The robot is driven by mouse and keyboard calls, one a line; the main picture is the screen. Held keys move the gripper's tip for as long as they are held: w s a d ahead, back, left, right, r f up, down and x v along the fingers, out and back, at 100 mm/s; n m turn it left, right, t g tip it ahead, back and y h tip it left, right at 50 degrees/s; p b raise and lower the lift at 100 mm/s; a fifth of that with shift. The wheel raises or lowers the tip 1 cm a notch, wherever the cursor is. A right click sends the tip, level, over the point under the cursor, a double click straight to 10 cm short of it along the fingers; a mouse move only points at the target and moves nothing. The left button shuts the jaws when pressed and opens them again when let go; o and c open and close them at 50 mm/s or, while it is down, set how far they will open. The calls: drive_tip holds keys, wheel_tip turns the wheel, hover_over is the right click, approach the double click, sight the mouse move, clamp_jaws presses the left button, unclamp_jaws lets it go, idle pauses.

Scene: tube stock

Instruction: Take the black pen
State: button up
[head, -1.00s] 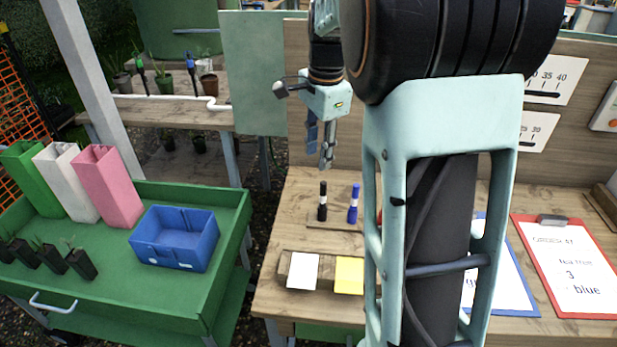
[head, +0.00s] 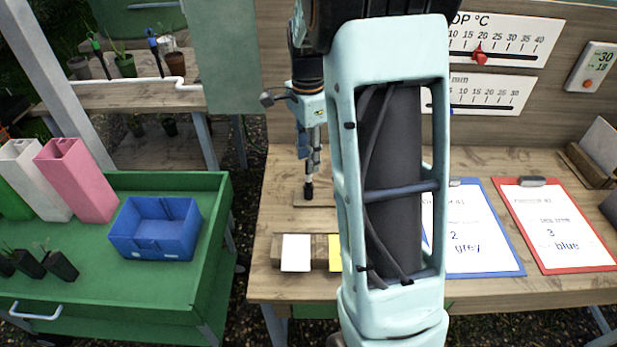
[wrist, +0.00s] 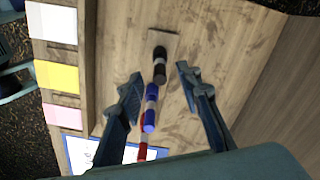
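The black pen (head: 309,189) stands upright in a wooden strip (head: 328,201) on the bench; its top is hidden behind my gripper (head: 312,158) in the head view. In the wrist view the black pen (wrist: 159,72) shows between the two fingers of my gripper (wrist: 160,78), with a gap on each side. My gripper is open and empty. A blue pen (wrist: 150,108) and a red pen (wrist: 143,150) stand in line with the black one, towards my palm. My arm hides them in the head view.
White (head: 296,252) and yellow (head: 334,254) cards stand along the bench's front, with a pink card (wrist: 58,115) beyond. Blue (head: 478,229) and red (head: 557,226) clipboards lie to the right. A green cart (head: 211,225) with a blue bin (head: 155,230) stands left.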

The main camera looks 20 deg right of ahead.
sight(308, 179)
wheel_tip(308, 179, down, 3)
drive_tip(key=shift+f, duration=0.1)
drive_tip(key=shift+c, duration=0.3)
clamp_jaws()
drive_tip(key=shift+d, duration=0.1)
